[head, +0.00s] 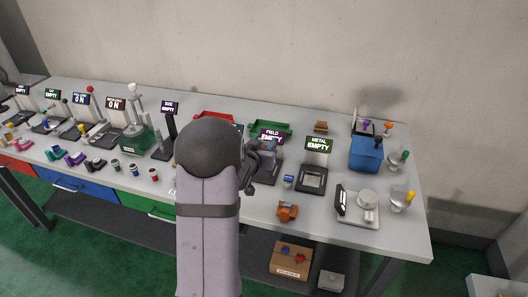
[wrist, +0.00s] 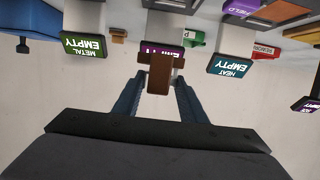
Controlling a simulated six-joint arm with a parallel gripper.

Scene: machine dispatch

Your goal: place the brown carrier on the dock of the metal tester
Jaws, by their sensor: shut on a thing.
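My gripper (wrist: 160,85) is shut on the brown carrier (wrist: 160,77), a small brown block between the tips of its two dark fingers in the wrist view. In the head view my arm covers most of the gripper, and I cannot make out the carrier there. The gripper is near the field tester, left of the metal tester. The metal tester (head: 312,179) has a dark square dock with a pale centre and a sign reading METAL EMPTY (head: 318,144). The dock looks bare. The sign also shows upside down in the wrist view (wrist: 84,45).
The field tester's sign (head: 271,136) stands close beside my gripper. A small blue-topped item (head: 289,181) and an orange item (head: 287,212) are near the metal dock. A blue box (head: 366,154) and a white scale (head: 356,206) stand to its right.

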